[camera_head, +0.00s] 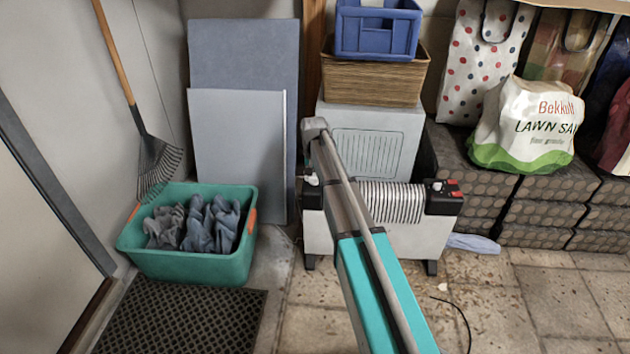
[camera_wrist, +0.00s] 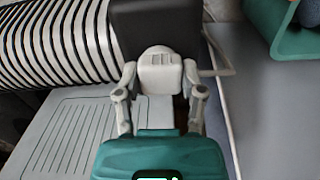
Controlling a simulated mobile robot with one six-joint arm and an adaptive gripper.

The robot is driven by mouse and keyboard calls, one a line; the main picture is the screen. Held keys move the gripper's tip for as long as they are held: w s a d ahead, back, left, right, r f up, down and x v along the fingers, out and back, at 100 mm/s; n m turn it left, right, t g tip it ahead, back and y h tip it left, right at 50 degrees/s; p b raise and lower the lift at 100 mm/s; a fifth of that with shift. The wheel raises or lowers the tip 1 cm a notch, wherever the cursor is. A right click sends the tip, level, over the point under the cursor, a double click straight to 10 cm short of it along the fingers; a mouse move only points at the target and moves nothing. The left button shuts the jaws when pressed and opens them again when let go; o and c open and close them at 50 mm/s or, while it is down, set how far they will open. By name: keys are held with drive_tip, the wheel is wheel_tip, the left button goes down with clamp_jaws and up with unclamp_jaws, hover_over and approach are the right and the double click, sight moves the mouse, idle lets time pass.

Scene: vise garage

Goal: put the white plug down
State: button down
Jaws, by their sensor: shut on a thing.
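The white plug (camera_wrist: 160,76) is between the two fingers of my gripper (camera_wrist: 160,68) in the wrist view. My gripper is shut on it. The plug is in front of the black end piece of the ribbed heater (camera_wrist: 45,40), and I cannot tell how far apart they are. A pale cord (camera_wrist: 216,71) shows to the right of the plug. In the head view, the heater (camera_head: 392,202) stands on the floor behind my arm, which covers part of it. My gripper is not clear in that view.
A teal crate (camera_head: 184,262) with grey cloths stands left of the heater. Grey panels (camera_head: 238,140) lean on the wall. A white slotted box (camera_head: 400,125) behind the heater carries a basket (camera_head: 375,80) and blue crate. Tiled floor (camera_head: 560,300) is open at the right front.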

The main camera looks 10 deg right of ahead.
sight(314, 176)
drive_tip(key=shift+f, duration=0.15)
drive_tip(key=shift+c, duration=1)
unclamp_jaws()
wheel_tip(314, 176, up, 12)
drive_tip(key=p, duration=1.2)
idle(0.3)
drive_tip(key=s+n, duration=0.3)
drive_tip(key=s, duration=2.6)
drive_tip(key=shift+d+n, duration=0.15)
drive_tip(key=shift+n, duration=0.15)
